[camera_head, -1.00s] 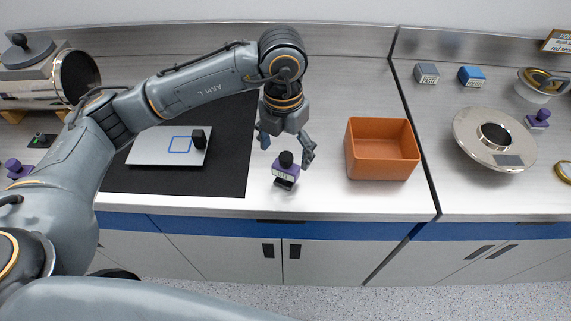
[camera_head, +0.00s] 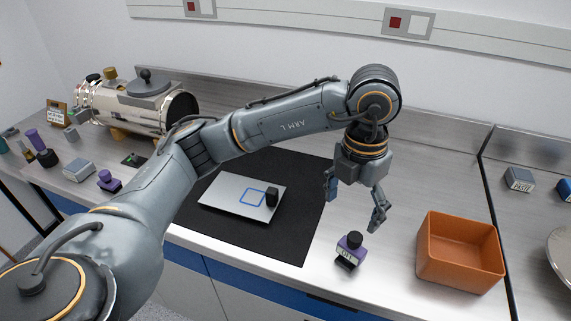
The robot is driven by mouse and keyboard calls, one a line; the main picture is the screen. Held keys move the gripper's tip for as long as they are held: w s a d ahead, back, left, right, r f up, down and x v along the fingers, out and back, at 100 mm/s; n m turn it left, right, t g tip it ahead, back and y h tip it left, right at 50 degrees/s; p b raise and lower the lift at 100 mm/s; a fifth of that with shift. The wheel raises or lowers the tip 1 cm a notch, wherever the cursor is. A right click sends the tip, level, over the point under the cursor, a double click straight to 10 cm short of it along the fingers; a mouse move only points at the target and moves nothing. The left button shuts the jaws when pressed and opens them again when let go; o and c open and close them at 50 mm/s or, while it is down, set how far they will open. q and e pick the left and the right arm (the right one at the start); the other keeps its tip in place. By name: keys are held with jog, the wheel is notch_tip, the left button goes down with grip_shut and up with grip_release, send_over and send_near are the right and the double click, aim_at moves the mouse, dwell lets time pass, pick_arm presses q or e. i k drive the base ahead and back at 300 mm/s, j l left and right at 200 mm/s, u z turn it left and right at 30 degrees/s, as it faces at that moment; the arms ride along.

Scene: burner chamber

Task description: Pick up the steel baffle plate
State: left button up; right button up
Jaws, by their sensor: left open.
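A flat pale metal plate (camera_head: 225,193), which looks like the steel baffle plate, lies on the black mat (camera_head: 300,215). It has a blue square outline and an upright black block (camera_head: 271,197) near its right end. My left gripper (camera_head: 355,209) points down with its fingers spread, empty, to the right of the plate and apart from it. The gripper hangs near a small purple labelled block with a black knob (camera_head: 351,244). My right gripper is not in view.
An orange bin (camera_head: 460,252) stands at the right. A shiny horizontal cylinder (camera_head: 135,105) stands at the back left, with several small items near it. A grey block (camera_head: 519,180) sits at the far right. My left arm spans over the counter behind the plate.

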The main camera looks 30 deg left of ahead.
aim_at(256, 200)
jog(key=u, duration=1.35)
